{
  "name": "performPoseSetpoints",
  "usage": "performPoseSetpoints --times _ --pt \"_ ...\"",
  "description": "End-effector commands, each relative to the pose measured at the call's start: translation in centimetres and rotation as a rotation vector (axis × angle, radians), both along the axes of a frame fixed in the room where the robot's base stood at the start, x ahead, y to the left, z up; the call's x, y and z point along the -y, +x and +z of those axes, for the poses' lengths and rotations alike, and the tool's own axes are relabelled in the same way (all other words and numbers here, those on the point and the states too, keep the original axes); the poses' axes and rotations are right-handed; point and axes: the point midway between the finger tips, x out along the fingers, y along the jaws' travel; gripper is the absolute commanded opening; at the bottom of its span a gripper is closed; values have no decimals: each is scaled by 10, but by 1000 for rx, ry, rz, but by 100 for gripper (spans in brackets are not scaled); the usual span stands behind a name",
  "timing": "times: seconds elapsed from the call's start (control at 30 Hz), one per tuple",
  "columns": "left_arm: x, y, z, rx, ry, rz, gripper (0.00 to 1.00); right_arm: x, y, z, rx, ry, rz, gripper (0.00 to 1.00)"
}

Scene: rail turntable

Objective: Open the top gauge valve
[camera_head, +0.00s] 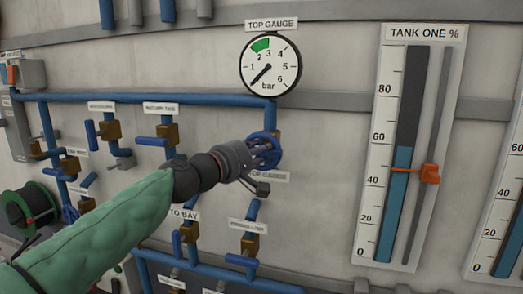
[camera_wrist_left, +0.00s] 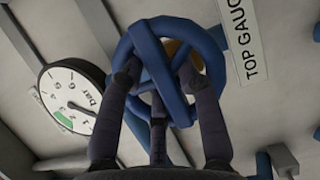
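The top gauge (camera_head: 270,66) is a round white dial with a green band near 2 to 3. Its needle points to the lower left, below the 1. Under it, on the blue pipe's drop, is a blue handwheel (camera_head: 272,140), partly hidden by my left gripper (camera_head: 262,151). In the left wrist view, the handwheel (camera_wrist_left: 218,48) fills the space ahead of my left gripper (camera_wrist_left: 157,72). Its dark fingers are spread over the wheel, tips at the rim and spokes. I cannot tell whether they clamp it. My right gripper is out of view.
Blue pipes (camera_head: 190,99) with several brass lever valves run left of and below the wheel. A TANK ONE level board (camera_head: 450,70) with an orange pointer (camera_head: 429,174) hangs at right. A green reel (camera_head: 28,208) is at lower left.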

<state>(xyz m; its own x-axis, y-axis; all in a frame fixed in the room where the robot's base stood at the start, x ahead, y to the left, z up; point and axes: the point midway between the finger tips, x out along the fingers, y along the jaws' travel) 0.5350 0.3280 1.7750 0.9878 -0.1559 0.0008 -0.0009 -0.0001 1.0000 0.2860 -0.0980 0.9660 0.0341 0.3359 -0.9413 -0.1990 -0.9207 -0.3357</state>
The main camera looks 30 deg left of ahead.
Motion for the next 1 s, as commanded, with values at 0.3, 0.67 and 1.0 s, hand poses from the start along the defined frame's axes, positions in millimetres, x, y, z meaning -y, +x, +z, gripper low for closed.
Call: performPoseSetpoints --times 0.3,0.67,1.0 --pt "0 0 0 1 -3 0 0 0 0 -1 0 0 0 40" --pt "-1 0 -4 34 -136 0 0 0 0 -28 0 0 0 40" --pt "-2 -1 -7 105 -431 -2 0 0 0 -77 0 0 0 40"
